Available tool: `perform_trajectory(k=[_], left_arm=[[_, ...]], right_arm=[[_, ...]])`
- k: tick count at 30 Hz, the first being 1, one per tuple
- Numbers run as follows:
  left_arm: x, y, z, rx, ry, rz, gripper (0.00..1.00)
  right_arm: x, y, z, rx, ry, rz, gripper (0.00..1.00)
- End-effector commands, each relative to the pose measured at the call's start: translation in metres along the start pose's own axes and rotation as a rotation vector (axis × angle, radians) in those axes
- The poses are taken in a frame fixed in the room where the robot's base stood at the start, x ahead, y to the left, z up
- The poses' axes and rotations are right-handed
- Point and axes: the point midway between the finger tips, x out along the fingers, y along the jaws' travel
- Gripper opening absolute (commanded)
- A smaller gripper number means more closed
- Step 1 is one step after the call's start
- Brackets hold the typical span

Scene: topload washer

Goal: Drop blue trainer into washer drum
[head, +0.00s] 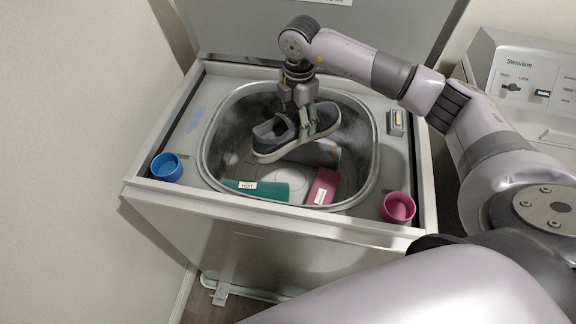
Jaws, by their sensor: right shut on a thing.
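My right gripper (312,126) is shut on a trainer (279,137), with its fingers on the shoe's right part. The trainer looks dark grey, without a clear blue, and has a pale sole. It hangs slightly tilted over the open washer drum (210,150), inside the outline of the opening. How far it is above the drum floor is hard to tell. Parts of the trainer are hidden by the fingers. My left gripper is not in view.
The washer lid (235,32) stands open behind. A labelled teal piece (275,190) and a magenta piece (322,187) lie at the drum's near side. A blue cup (167,168) and a pink cup (398,208) sit at the front corners. Another machine (530,85) stands right.

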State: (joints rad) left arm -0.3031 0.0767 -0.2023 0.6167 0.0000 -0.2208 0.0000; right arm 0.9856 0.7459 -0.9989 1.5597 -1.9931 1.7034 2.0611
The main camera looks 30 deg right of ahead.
Motion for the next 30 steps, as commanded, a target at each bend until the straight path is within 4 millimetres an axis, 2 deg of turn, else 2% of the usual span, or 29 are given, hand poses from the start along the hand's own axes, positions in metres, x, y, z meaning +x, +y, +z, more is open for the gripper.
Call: perform_trajectory(k=[9,10,20,30], left_arm=[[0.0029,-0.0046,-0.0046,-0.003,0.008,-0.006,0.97],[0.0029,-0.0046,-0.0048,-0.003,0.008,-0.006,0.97],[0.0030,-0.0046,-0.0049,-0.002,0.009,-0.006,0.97],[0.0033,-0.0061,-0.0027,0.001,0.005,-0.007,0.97]], right_arm=[[0.0040,0.0005,0.0000,0.000,0.000,0.002,0.24],[0.0040,0.0005,0.0000,0.000,0.000,0.002,0.60],[0.0042,0.0003,0.0000,0.000,0.000,0.001,0.82],[0.0028,0.0002,0.0001,0.000,0.000,0.001,0.82]])
